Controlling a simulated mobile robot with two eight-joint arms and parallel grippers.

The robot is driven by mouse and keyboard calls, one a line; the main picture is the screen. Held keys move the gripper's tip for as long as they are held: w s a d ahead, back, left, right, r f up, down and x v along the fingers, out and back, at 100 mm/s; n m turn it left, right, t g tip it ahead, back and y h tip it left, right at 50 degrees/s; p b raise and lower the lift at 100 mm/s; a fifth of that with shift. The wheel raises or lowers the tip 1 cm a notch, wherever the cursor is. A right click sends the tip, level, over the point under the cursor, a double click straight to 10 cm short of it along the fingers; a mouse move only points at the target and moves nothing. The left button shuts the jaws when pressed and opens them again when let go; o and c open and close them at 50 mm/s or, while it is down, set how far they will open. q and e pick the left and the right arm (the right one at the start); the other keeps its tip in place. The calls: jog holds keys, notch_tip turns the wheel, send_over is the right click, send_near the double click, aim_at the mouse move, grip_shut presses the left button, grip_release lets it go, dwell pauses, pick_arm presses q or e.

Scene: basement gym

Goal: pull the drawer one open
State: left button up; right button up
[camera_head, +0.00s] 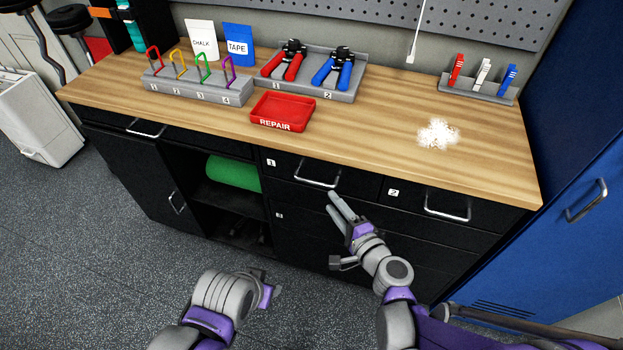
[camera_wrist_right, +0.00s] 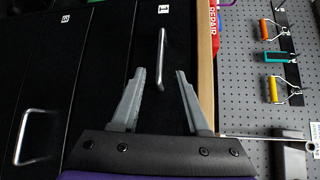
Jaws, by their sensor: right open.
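Drawer one (camera_head: 285,165) is a black drawer front marked 1 under the worktop; it looks closed, flush with the fronts around it. Its silver bar handle (camera_head: 318,180) also shows in the right wrist view (camera_wrist_right: 162,60). My right gripper (camera_head: 338,204) is open and empty just below and in front of this handle. In the right wrist view the handle stands ahead, between the lines of the two fingers (camera_wrist_right: 160,76), with no contact visible. My left gripper (camera_head: 268,292) is low in front of the cabinet; its fingers cannot be made out.
Drawer two (camera_head: 400,192) with its own handle is at the right. An open compartment holding a green roll (camera_head: 233,173) is at the left. The wooden worktop (camera_head: 370,130) overhangs the drawers and bears a red repair tray (camera_head: 283,111). A blue locker (camera_head: 580,150) stands at the right.

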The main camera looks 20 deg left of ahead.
aim_at(316, 182)
jog(key=x, duration=1)
jog(key=shift+d, duration=0.1)
grip_shut()
dwell(1.1)
